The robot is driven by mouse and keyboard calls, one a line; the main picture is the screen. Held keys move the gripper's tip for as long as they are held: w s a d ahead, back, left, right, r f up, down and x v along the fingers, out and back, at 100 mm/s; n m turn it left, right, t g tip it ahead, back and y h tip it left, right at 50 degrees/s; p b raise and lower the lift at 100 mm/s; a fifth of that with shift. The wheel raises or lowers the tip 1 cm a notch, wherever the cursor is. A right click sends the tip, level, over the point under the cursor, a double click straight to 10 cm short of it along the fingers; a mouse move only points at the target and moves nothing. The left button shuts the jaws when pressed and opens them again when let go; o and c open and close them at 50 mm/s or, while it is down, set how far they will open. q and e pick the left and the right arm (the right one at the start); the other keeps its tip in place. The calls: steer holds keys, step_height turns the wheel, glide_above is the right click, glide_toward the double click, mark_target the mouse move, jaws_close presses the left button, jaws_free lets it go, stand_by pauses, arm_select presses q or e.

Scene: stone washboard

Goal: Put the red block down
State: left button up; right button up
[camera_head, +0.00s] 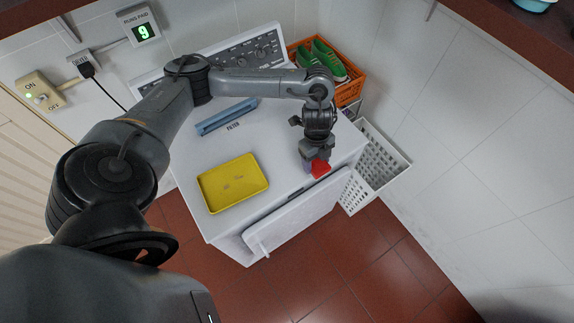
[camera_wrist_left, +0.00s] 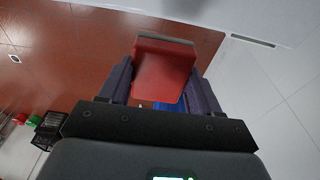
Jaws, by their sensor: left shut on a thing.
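My left gripper (camera_head: 314,168) is shut on the red block (camera_head: 321,170), near the front right corner of the white machine's top (camera_head: 270,150). In the left wrist view the red block (camera_wrist_left: 162,72) sits between the two fingers of the left gripper (camera_wrist_left: 160,90). From the head view I cannot tell whether the block touches the top or hangs just above it. My right gripper is not in view.
A yellow tray (camera_head: 233,199) and a blue filter bar (camera_head: 226,117) lie on the machine top. Its front door (camera_head: 300,215) hangs open. A white basket (camera_head: 365,160) stands at the right, with an orange crate (camera_head: 348,92) holding green shoes behind.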

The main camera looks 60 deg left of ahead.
arm_select(q)
steer(key=s+a+f+b, duration=0.2)
steer(key=s+a+f, duration=0.1)
steer(key=a+f, duration=0.15)
steer(key=p, duration=0.1)
glide_above(286, 167)
steer(key=shift+a+f, duration=0.2)
steer(key=shift+f, duration=0.45)
steer(key=shift+a+f, duration=0.2)
steer(key=shift+f, duration=0.4)
step_height(286, 167, down, 3)
steer(key=shift+d+f+p, duration=0.1)
steer(key=shift+f+p, duration=0.05)
steer(key=shift+p, duration=0.25)
steer(key=shift+f, duration=0.4)
steer(key=shift+f, duration=0.15)
steer(key=o, duration=1)
steer(key=shift+o, duration=0.2)
